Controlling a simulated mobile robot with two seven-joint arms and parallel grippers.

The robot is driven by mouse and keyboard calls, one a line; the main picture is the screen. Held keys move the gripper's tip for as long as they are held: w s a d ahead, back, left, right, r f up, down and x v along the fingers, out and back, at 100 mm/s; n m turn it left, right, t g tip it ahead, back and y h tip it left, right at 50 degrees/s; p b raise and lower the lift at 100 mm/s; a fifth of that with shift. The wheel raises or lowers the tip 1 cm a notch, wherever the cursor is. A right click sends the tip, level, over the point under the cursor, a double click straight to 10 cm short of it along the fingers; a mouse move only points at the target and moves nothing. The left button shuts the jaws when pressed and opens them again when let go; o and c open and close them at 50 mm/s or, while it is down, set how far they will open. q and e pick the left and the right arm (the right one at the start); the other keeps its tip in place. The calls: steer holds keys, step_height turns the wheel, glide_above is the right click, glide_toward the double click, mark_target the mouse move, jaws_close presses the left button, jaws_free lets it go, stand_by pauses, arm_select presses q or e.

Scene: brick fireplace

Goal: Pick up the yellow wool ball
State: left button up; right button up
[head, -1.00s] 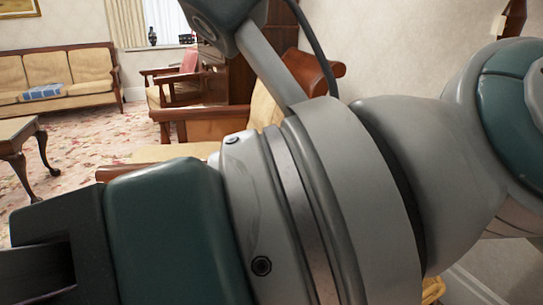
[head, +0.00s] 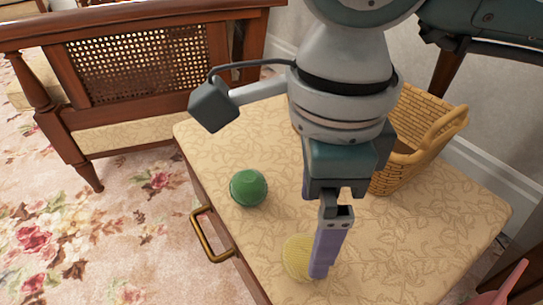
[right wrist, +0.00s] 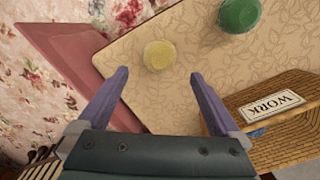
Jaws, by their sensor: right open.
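The yellow wool ball (head: 298,257) sits on the patterned cream top near its front edge in the head view, partly hidden by my right gripper (head: 322,268). In the right wrist view the whole yellow ball (right wrist: 159,55) shows just beyond and between the two purple fingertips of that gripper (right wrist: 160,76). The fingers are spread wide with nothing between them. Seen from the head, the finger overlaps the ball's right side; I cannot tell whether they touch. My left gripper is not in view.
A green ball (head: 248,187) lies on the same patterned top (head: 420,245), left of my gripper. A wicker basket (head: 440,112) stands behind on the right; its label reads WORK (right wrist: 271,106). A brass handle (head: 207,238) juts from the side. A cane-sided wooden chair (head: 150,62) stands behind.

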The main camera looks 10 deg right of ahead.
mark_target(306, 247)
steer(key=f+b, duration=0.4)
steer(key=f, duration=0.3)
steer(key=shift+a, duration=0.2)
steer(key=shift+r, duration=0.1)
steer(key=shift+c, duration=0.7)
steer(key=c, duration=1.2)
